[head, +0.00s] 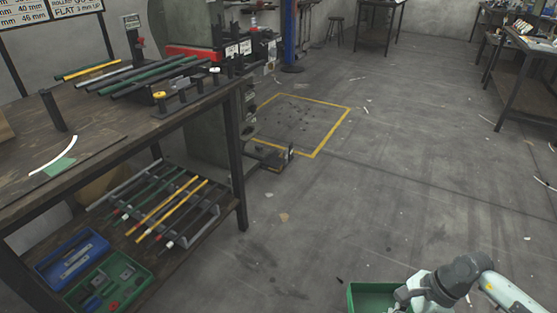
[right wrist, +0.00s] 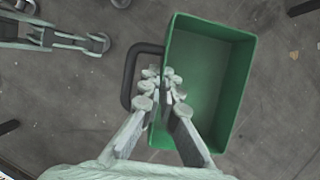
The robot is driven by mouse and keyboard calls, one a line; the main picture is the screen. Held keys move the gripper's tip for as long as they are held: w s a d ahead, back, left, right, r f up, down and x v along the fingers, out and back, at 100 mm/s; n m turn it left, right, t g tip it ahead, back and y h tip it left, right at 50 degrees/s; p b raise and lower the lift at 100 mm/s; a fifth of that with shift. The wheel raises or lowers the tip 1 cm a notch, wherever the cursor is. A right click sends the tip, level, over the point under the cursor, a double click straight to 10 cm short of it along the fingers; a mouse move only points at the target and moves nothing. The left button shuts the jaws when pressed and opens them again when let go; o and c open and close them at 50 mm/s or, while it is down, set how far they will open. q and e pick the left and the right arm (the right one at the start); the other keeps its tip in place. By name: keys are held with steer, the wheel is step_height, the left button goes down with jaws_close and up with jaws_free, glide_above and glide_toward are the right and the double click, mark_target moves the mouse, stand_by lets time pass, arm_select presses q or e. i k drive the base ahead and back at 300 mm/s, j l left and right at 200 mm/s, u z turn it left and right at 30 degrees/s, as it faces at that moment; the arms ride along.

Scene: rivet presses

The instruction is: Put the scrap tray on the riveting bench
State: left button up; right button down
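The scrap tray, a green open box (head: 372,297), is at the bottom edge of the head view. In the right wrist view the tray (right wrist: 246,75) looks empty, with a black loop handle (right wrist: 130,75) on its left side. My right gripper (head: 405,297) is at the tray's side. In the right wrist view its fingers (right wrist: 165,98) are close together over the handle-side wall, apparently pinching it; the exact contact is hidden. Pale parts in that view's upper left look like my left gripper (right wrist: 108,24), fingers apart and empty. I cannot tell which bench is the riveting bench.
A workbench (head: 100,150) with rods and a lower shelf holding blue (head: 72,258) and green (head: 112,283) bins stands at left. A machine and a yellow-marked floor square (head: 300,120) lie beyond. Other benches (head: 530,85) stand far right. The middle floor is mostly clear.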

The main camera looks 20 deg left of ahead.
mark_target(39, 123)
steer(key=u, duration=1.55)
steer(key=l+u, duration=0.1)
steer(key=u, duration=0.3)
steer(key=k+u, duration=0.1)
steer(key=u, duration=0.3)
steer(key=k+l+u, duration=0.1)
steer(key=u, duration=0.35)
